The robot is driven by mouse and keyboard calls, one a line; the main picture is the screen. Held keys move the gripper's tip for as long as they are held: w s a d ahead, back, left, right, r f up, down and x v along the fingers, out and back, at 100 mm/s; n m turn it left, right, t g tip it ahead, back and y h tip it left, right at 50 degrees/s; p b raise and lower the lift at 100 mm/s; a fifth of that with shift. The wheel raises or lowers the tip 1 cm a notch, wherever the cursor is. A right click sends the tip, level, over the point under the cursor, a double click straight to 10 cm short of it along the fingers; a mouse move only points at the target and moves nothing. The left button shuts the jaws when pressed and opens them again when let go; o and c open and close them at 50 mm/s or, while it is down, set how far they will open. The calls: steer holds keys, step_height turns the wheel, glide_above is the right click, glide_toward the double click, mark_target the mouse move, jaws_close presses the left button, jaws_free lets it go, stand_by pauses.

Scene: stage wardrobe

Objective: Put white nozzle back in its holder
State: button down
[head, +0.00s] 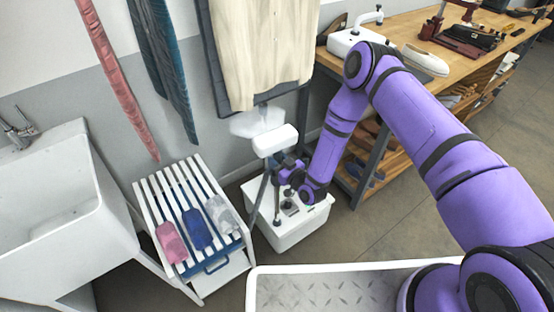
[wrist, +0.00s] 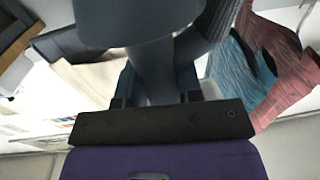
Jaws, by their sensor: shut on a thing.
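The white nozzle (head: 275,140) is a rounded white head, held above a white floor-standing steamer base (head: 300,228), in front of a hanging cream garment. My gripper (head: 281,170) is just below the white head and is shut on the nozzle. In the wrist view, the nozzle's dark grey handle (wrist: 150,60) passes between my fingers (wrist: 152,95), with a ribbed dark hose (wrist: 214,22) beside it. A dark hose or pole runs down beside the base. I cannot make out the nozzle's holder clearly; a pale whitish shape lies behind the head.
A white slatted rack (head: 160,196) with pink, blue and grey items stands left of the base. A white sink (head: 62,205) is farther left. A wooden workbench (head: 455,62) stands right. A white-rimmed tray (head: 345,267) is at the front. Open floor lies right of the base.

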steer(key=shift+f, duration=0.3)
steer(key=c, duration=1.1)
jaws_free()
steer(key=shift+o, duration=0.2)
steer(key=shift+s+d, duration=0.1)
steer(key=v, duration=1)
steer(key=shift+s+d, duration=0.25)
steer(key=shift+s, duration=0.05)
steer(key=shift+f, duration=0.1)
